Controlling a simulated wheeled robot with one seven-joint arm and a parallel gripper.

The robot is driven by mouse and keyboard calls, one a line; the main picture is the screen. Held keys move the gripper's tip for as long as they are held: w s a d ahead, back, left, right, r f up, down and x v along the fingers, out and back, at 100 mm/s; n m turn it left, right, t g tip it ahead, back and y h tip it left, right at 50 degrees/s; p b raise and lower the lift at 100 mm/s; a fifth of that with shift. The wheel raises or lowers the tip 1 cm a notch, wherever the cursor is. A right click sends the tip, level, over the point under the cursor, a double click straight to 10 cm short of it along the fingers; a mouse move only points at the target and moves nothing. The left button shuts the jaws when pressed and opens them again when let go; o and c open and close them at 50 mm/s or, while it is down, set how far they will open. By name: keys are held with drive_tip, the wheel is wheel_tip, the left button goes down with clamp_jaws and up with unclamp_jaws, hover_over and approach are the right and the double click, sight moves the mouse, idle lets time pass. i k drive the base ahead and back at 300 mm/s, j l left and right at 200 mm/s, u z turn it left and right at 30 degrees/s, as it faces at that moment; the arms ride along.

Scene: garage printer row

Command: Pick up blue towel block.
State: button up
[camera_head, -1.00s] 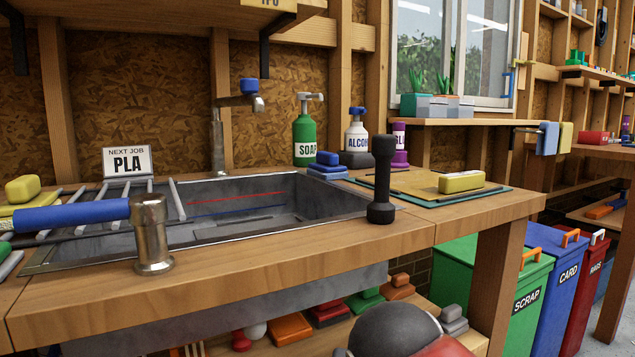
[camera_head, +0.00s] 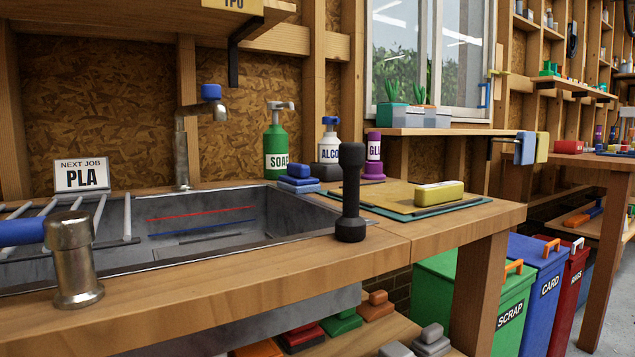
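A blue towel block (camera_head: 525,147) hangs at the right, from a dark rail below the end of the window shelf. A yellow towel block (camera_head: 541,147) hangs right beside it. The blue one is small and far off, beyond the sink bench. My gripper is not in view, so its state does not show. Another blue block stack (camera_head: 298,181) sits on the bench behind the sink.
The wooden bench (camera_head: 270,270) with the sink (camera_head: 210,210) fills the near left. A black dumbbell-shaped thing (camera_head: 350,195) stands at its edge. Green (camera_head: 485,295), blue (camera_head: 540,285) and red bins stand below the rail. Floor shows at the far right.

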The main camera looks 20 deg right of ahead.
sight(299, 181)
drive_tip(key=k+l+z, duration=0.2)
drive_tip(key=l, duration=0.5)
drive_tip(key=k+l+z, duration=0.15)
drive_tip(key=l, duration=0.55)
drive_tip(key=l+z, duration=0.2)
drive_tip(key=l, duration=0.5)
